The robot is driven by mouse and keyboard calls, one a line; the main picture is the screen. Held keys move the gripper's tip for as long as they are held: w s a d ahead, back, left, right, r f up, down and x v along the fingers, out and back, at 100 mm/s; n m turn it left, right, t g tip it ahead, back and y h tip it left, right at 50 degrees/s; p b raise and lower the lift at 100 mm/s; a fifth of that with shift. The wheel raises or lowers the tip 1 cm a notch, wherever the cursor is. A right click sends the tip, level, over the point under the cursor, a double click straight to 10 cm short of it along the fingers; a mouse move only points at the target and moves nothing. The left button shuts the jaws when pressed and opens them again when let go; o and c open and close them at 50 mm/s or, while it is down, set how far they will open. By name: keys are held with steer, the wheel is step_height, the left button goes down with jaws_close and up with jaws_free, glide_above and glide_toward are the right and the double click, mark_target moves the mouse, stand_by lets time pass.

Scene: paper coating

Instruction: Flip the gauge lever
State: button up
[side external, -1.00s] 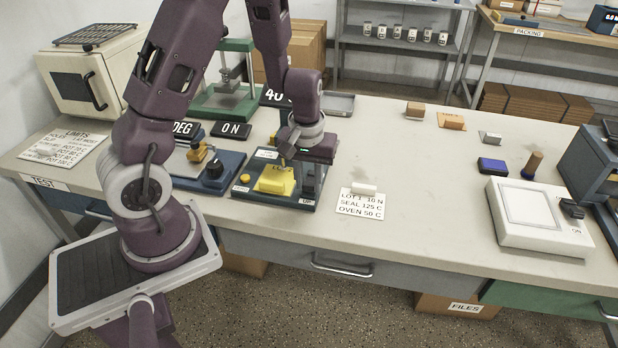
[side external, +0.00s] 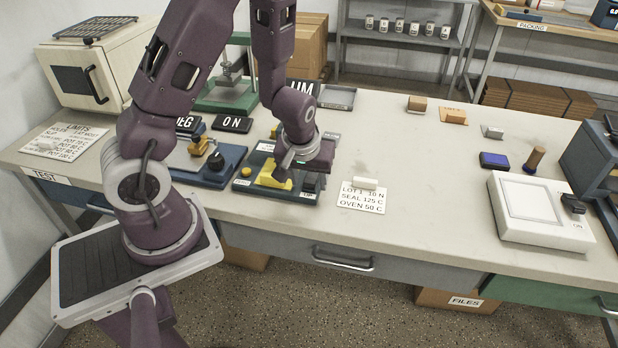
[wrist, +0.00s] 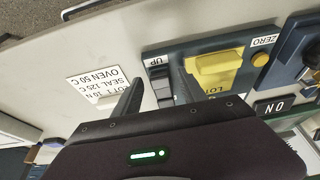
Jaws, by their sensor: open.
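The gauge (side external: 243,187) is a dark blue base holding a yellow block (side external: 272,179) and a small yellow knob (side external: 246,171). Its dark lever (side external: 312,183) sits at the right end, near the UP label. In the wrist view the lever (wrist: 162,88) shows beside the UP label, between my two fingers. My gripper (wrist: 158,72) is open, with one finger on each side of the lever. I cannot tell whether either finger touches it. In the side view my gripper hides part of the gauge, and its fingertips are hard to make out.
A blue device with a black knob (side external: 216,160) stands close on the left. Black display signs (side external: 234,124) stand behind.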

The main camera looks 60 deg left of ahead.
mark_target(313, 174)
steer(key=v, duration=0.7)
steer(key=w+a+g+h, duration=0.1)
steer(key=w, duration=0.1)
steer(key=w+a+g+h, duration=0.1)
steer(key=w+a, duration=0.1)
steer(key=shift+a+r+g, duration=0.2)
steer(key=shift+a+g, duration=0.1)
steer(key=shift+a+r+h, duration=0.1)
steer(key=shift+a+h, duration=0.1)
steer(key=shift+h, duration=0.1)
step_height(313, 174, down, 7)
steer(key=shift+r, duration=0.1)
jaws_close()
steer(key=shift+d, duration=0.1)
